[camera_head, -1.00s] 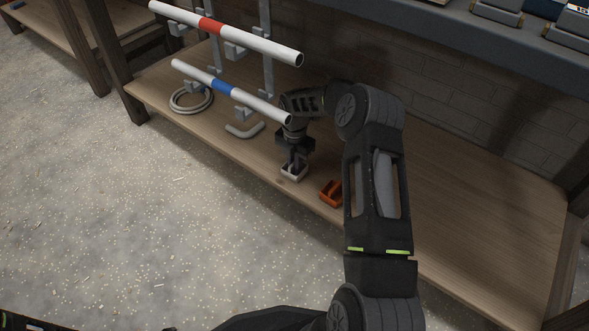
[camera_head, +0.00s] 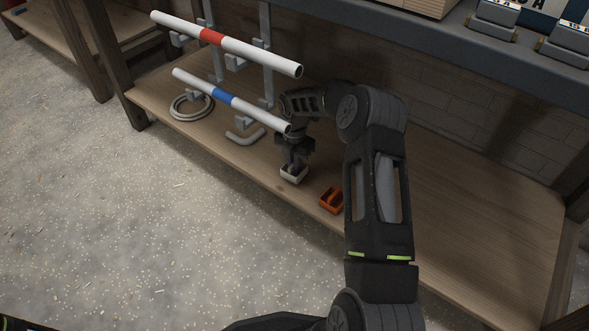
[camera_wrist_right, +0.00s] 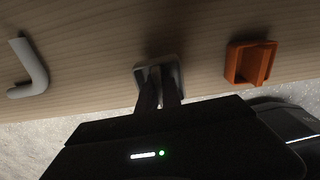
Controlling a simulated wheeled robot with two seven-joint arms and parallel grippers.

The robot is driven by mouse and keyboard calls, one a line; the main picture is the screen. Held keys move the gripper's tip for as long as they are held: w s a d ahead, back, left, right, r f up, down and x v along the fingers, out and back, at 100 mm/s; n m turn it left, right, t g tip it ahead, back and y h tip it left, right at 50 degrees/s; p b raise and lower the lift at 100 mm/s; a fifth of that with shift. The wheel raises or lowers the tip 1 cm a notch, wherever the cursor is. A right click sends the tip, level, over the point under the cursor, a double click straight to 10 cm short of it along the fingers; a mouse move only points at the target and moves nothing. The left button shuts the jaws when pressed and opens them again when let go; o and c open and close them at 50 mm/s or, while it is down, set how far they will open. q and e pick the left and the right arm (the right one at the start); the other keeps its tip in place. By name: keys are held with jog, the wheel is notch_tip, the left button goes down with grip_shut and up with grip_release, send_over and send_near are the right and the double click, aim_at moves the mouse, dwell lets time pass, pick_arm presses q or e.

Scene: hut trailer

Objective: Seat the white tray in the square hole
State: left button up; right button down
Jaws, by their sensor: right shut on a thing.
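The white tray (camera_head: 295,179) is a small open box on the wooden shelf, near its front edge. My right gripper (camera_head: 293,168) points down at it and is shut on part of it. In the right wrist view, my gripper's fingers (camera_wrist_right: 160,98) reach the tray (camera_wrist_right: 178,74), hiding much of it. I cannot tell whether it is lifted at all. No square hole shows in these frames; the tray and my arm may cover some of the shelf. My left gripper is not in view.
An orange tray (camera_head: 328,203) with a raised middle sits to the right. White pipes with a red (camera_head: 212,37) and a blue band (camera_head: 223,97) hang on brackets at left. A bent grey pipe (camera_head: 245,137) and a coiled hose (camera_head: 191,106) lie behind. The shelf's right part (camera_head: 470,215) is clear.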

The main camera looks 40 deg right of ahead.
notch_tip(320, 180, up, 7)
jog(key=shift+r+p, duration=0.1)
jog(key=shift+p, duration=1.15)
